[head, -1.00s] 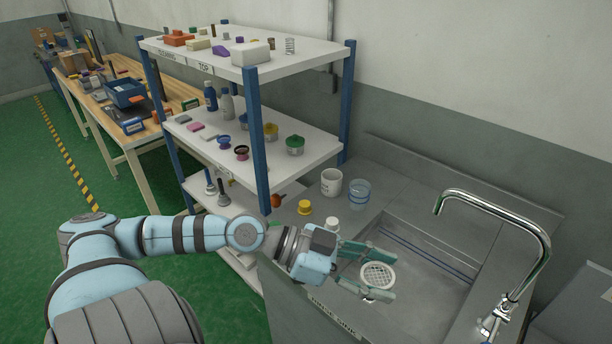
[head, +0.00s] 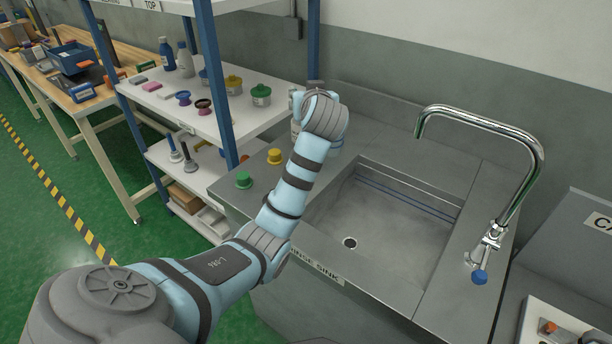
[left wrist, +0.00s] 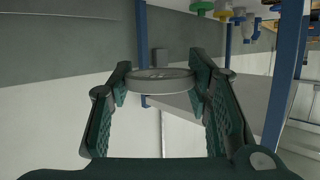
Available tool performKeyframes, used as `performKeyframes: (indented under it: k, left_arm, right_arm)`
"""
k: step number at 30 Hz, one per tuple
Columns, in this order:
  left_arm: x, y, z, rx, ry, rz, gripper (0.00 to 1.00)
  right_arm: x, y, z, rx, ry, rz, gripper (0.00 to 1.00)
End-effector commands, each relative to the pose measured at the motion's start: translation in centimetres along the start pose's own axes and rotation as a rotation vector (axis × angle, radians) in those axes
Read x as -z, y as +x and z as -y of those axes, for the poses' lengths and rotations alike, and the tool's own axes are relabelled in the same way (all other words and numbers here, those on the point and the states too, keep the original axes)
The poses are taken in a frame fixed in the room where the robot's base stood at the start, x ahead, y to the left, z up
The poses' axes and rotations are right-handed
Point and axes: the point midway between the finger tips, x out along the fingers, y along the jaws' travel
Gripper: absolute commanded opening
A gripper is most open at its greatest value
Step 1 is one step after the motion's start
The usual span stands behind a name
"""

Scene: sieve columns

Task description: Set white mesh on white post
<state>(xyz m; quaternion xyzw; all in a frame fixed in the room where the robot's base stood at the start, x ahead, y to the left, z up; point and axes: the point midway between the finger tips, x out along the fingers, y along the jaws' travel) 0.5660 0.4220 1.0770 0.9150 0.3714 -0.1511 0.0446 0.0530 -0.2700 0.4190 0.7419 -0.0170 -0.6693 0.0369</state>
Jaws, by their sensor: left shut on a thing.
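The white mesh (left wrist: 160,79) is a pale round disc, seen nearly edge-on in the left wrist view. My left gripper (left wrist: 159,72) is shut on it, with one dark green finger on each side of its rim. In the head view my arm reaches toward the back left corner of the sink, and its wrist hides the gripper and the mesh. A green post (head: 244,180) and a yellow post (head: 275,156) stand on the counter left of the sink. My right gripper is not in view.
The sink basin (head: 330,215) is empty, with a bare drain hole (head: 350,243). A tall faucet (head: 530,165) stands at its right. A shelf rack (head: 228,120) with blue uprights stands close to the left of my arm.

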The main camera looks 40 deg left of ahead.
Motion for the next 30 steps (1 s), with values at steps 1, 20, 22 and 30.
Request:
performKeyframes:
  k: [1, 20, 22, 30]
  left_arm:
    - [0.1, -0.3, 0.0, 0.05, -0.019, 0.003, 0.28]
    - [-13.8, 3.5, 0.3, 0.162, -0.042, 0.004, 0.28]
    - [-14.5, 3.7, 0.3, 0.163, -0.042, 0.004, 0.28]
    - [-18.2, 4.9, 0.2, 0.161, -0.043, 0.003, 0.28]
  right_arm:
    - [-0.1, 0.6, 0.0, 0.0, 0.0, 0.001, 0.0]
    - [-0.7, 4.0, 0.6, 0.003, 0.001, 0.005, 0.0]
    - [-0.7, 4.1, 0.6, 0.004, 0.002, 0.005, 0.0]
    - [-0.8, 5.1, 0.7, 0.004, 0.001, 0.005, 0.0]
